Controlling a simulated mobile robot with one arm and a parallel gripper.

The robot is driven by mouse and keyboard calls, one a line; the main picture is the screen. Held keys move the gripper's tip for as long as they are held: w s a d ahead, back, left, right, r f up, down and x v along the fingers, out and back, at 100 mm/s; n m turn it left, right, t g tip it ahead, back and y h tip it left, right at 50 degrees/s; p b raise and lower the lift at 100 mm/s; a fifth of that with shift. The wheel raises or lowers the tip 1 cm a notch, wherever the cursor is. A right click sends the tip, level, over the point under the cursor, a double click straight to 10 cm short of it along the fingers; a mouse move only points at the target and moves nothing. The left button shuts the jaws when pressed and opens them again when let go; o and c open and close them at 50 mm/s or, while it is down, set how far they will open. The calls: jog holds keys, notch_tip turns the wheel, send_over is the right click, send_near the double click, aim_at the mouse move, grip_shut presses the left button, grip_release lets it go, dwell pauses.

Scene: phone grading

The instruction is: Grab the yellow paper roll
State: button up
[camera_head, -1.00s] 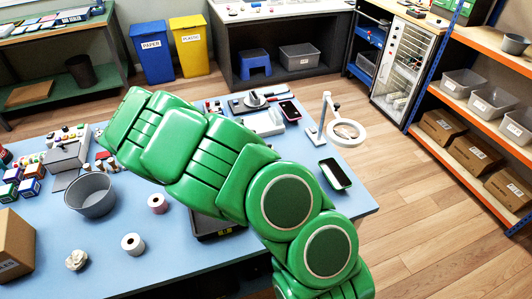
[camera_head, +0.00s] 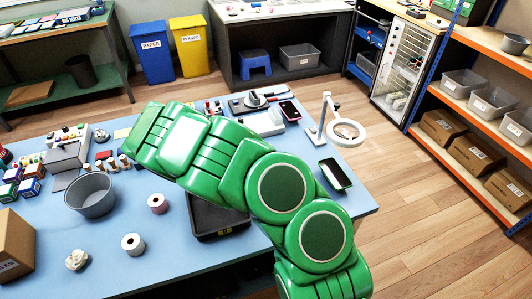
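No roll in the head view is clearly yellow. A pale pinkish roll (camera_head: 157,204) stands on the blue table right of the grey bowl. A white roll (camera_head: 133,244) stands nearer the front edge. My gripper does not show.
On the blue table (camera_head: 190,262) are a grey bowl (camera_head: 90,195), a crumpled white lump (camera_head: 77,260), a cardboard box (camera_head: 14,245) and a dark tray (camera_head: 205,218) partly under my arm. The front middle is clear.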

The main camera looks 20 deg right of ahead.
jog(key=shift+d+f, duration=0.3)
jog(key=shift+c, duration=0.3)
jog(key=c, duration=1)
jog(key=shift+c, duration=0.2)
